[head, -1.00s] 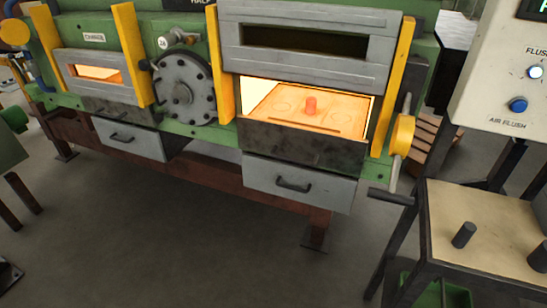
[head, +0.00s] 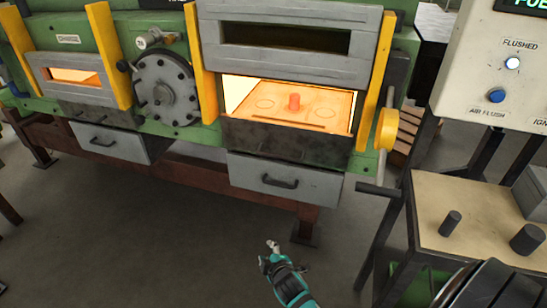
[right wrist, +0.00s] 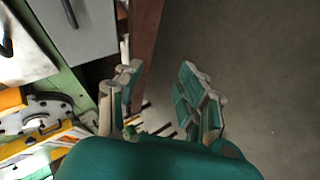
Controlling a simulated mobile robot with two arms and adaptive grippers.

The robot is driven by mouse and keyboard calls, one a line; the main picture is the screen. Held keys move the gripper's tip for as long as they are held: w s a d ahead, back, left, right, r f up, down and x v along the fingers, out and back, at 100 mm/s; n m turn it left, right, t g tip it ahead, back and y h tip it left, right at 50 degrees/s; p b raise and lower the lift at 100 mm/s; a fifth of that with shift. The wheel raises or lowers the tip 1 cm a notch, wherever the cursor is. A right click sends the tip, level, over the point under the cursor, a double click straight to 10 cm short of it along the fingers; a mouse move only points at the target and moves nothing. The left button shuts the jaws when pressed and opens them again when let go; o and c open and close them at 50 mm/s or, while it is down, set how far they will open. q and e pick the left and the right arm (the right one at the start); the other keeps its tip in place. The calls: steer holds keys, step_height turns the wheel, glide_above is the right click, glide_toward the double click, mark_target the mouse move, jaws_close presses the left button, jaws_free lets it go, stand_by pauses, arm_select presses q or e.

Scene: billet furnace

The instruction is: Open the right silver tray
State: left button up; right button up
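The right silver tray (head: 322,187) is a grey drawer with a dark bar handle (head: 280,182), below the glowing furnace opening. Its front looks flush with the frame, like a shut drawer. My right gripper (head: 272,246) is below and in front of this tray, apart from the handle. In the right wrist view, the right gripper (right wrist: 158,84) has its two fingers spread with nothing held between them. A grey panel with a dark handle (right wrist: 68,12) shows at the top left there; I cannot tell which tray it is. My left gripper is not in view.
A second silver tray (head: 136,147) sits further left. A crank handle (head: 379,190) juts out right of the tray. A table (head: 432,205) stands at right. The floor in front is clear.

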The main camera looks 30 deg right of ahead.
steer(key=w+d+r+n+t+h, duration=0.1)
steer(key=w+d+r, duration=0.15)
steer(key=r, duration=0.45)
steer(key=w+d+r+t+h, duration=0.1)
steer(key=d+r, duration=0.2)
steer(key=r, duration=0.5)
steer(key=t+h, duration=0.1)
steer(key=h, duration=0.1)
glide_toward(280, 158)
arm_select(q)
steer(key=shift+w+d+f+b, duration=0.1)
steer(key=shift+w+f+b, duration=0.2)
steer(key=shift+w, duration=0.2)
arm_select(e)
steer(key=shift+n, duration=0.3)
steer(key=shift+x, duration=5.4)
jaws_close()
steer(key=shift+a, duration=0.1)
